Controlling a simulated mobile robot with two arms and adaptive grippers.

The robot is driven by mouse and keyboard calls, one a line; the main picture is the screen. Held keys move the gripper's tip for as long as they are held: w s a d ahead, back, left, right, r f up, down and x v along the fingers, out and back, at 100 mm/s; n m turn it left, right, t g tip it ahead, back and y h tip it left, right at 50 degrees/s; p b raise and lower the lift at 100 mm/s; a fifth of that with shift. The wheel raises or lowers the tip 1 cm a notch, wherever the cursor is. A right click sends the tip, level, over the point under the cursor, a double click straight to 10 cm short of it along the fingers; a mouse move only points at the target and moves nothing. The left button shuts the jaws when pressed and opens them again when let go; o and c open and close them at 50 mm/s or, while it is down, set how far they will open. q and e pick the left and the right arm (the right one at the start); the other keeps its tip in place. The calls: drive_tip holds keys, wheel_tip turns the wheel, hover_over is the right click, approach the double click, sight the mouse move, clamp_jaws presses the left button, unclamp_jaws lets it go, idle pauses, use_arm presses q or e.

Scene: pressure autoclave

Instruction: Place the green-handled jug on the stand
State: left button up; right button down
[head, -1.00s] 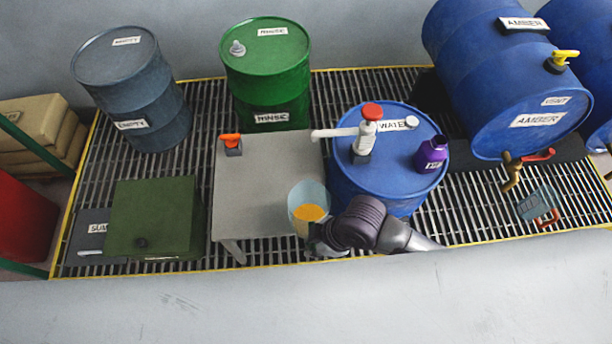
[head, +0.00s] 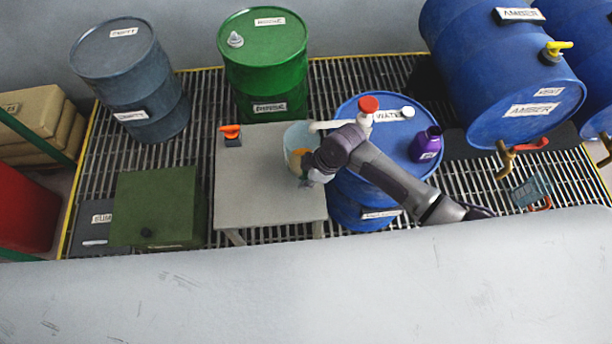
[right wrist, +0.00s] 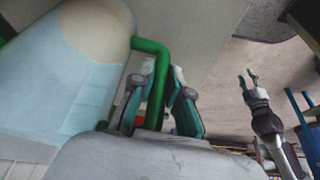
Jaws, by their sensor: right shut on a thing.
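The jug (head: 298,137) is pale blue and translucent with amber liquid inside. In the head view it shows over the right rear part of the grey stand (head: 255,185), beside the white pump spout. I cannot tell whether it touches the stand. My right gripper (head: 306,176) is at its near side. In the right wrist view the jug (right wrist: 65,80) fills the left, and my right gripper (right wrist: 160,105) is shut on its green handle (right wrist: 150,47). My left gripper (right wrist: 248,80) shows only there, away to the right, with its fingers apart.
A blue water drum (head: 350,180) with a red-topped pump (head: 367,110) and purple bottle (head: 427,145) stands right of the stand. An orange-topped item (head: 230,134) is at the stand's left rear. A red-handled jug (head: 530,190) is at far right. The stand's middle is clear.

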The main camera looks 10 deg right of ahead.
drive_tip(key=c, duration=1.6)
unclamp_jaws()
drive_tip(key=shift+f, duration=0.1)
drive_tip(key=o, duration=0.5)
drive_tip(key=shift+c, duration=0.2)
drive_tip(key=shift+r, duration=0.25)
drive_tip(key=b+v, duration=0.1)
drive_tip(key=v, duration=1.1)
drive_tip(key=shift+s+f, duration=0.1)
